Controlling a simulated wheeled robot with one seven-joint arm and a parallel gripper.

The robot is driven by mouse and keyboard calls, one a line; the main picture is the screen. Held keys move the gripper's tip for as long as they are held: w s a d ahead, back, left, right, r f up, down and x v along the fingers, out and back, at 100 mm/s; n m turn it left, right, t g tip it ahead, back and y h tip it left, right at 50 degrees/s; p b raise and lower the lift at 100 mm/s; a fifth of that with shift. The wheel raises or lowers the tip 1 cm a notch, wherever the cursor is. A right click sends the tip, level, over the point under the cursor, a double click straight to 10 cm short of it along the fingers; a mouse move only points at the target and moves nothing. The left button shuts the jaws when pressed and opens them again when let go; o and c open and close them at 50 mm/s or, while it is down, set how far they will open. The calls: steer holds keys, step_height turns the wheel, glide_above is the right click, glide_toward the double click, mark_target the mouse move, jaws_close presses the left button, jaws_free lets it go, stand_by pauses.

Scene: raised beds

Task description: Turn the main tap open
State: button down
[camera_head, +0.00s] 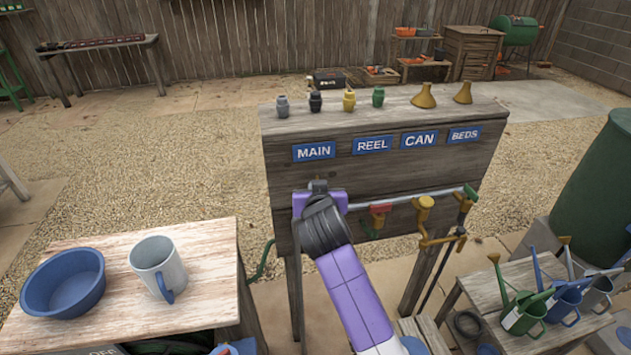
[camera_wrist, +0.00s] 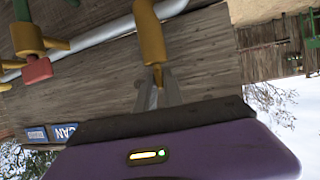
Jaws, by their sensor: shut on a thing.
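The board's MAIN sign (camera_head: 313,151) is at the upper left of the wooden tap stand. My gripper (camera_head: 319,198) is below this sign, against the board, and hides the main tap in the head view. In the wrist view, which is upside down, a brass-yellow part of the main tap (camera_wrist: 150,38) comes down from the top. My gripper's two grey fingers (camera_wrist: 158,88) are shut on its narrow end. How far the tap is turned is hard to tell.
A red-handled tap (camera_head: 379,212) and yellow taps (camera_head: 423,206) sit close on the right along the grey pipe (camera_head: 448,191). A bench with a blue bowl (camera_head: 63,284) and a mug (camera_head: 158,267) stands at left. Watering cans (camera_head: 522,314) stand at lower right.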

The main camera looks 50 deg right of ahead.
steer(key=shift+s+d+r+n+t+y+p, duration=0.15)
steer(key=shift+n+t+y+p, duration=0.35)
steer(key=shift+n+y+p, duration=0.3)
steer(key=c, duration=1.5)
jaws_free()
steer(key=shift+f, duration=0.2)
steer(key=shift+c, duration=0.2)
steer(key=b+v, duration=0.1)
steer(key=v, duration=0.6)
steer(key=shift+s, duration=0.35)
steer(key=shift+r, duration=0.15)
